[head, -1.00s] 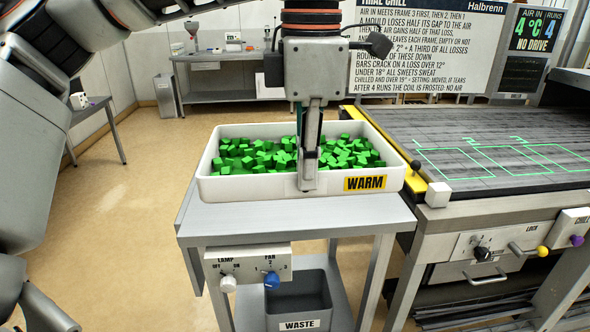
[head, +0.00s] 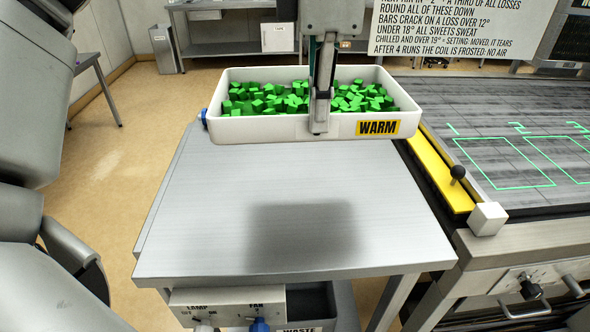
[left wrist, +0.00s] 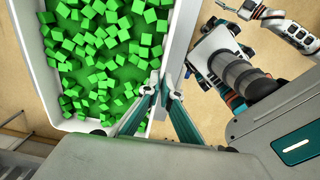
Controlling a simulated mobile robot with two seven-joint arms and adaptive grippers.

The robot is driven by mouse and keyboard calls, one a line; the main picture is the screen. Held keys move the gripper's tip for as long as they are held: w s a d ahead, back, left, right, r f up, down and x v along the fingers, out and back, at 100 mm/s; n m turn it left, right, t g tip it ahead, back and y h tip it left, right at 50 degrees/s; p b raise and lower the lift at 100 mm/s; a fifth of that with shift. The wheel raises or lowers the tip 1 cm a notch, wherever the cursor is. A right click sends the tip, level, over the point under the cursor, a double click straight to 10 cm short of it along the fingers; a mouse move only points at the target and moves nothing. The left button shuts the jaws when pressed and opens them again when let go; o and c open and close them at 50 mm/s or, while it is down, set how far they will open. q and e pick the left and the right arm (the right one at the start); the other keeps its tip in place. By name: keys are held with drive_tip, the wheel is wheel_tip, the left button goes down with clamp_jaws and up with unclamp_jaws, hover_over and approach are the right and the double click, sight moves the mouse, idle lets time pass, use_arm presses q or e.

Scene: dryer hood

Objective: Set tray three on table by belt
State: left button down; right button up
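A white tray (head: 285,128) with a yellow WARM label holds many green cubes (head: 300,97). It is level in the head view, over the far part of a grey metal table (head: 200,215), with a dark shadow on the tabletop in front of it. My left gripper (head: 320,120) is shut on the tray's near wall, and its fingers (left wrist: 165,88) also show at the rim in the left wrist view. The belt (head: 500,145) is right of the table. My right gripper is not in the head view; arm parts at the upper right of the left wrist view do not clearly show it.
A yellow edge strip (head: 440,170), a black-knobbed lever (head: 457,175) and a white block (head: 487,218) are between table and belt. A lamp and fan control box (head: 225,305) hangs under the table's front. The tabletop in front of the tray is bare.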

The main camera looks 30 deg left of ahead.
sight(318, 139)
use_arm(q)
drive_tip(key=shift+w, duration=0.25)
drive_tip(key=shift+w+a+f, duration=0.1)
drive_tip(key=shift+f, duration=0.15)
wheel_tip(318, 139, down, 7)
drive_tip(key=shift+b, duration=0.65)
drive_tip(key=shift+f+b, duration=0.55)
drive_tip(key=shift+f, duration=5.6)
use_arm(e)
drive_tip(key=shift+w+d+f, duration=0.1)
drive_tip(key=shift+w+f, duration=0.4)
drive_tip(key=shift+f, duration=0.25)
use_arm(q)
drive_tip(key=shift+f, duration=0.1)
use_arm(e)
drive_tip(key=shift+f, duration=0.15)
